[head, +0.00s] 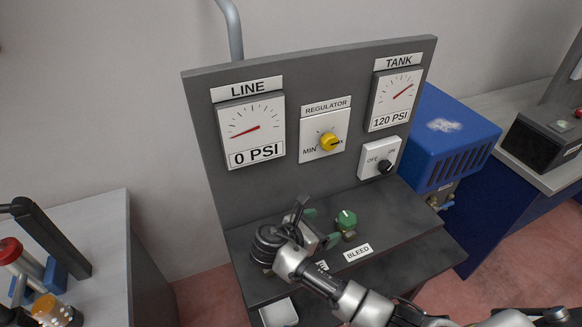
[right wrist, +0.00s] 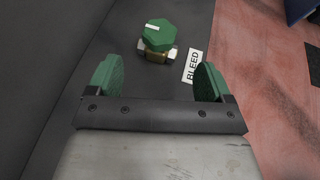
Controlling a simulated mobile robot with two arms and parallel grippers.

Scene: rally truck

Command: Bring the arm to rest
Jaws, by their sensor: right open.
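My right gripper (head: 322,227) is over the shelf of the dark grey panel (head: 225,110) in the head view. In the right wrist view its two green-padded fingers (right wrist: 155,80) are apart with nothing between them. The green bleed knob (head: 346,218) sits on a brass fitting just beyond the fingertips, apart from them; it also shows in the right wrist view (right wrist: 158,35). The BLEED label (head: 358,252) lies beside it. My right arm reaches in from the lower right. My left gripper is not seen.
The LINE gauge (head: 250,130) reads 0 PSI and the TANK gauge (head: 394,100) 120 PSI. The yellow regulator knob (head: 329,142) points near MAX. A black OFF/ON switch (head: 385,166) is at right. A blue box (head: 450,135) stands behind the panel. A grey bench (head: 85,225) is at left.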

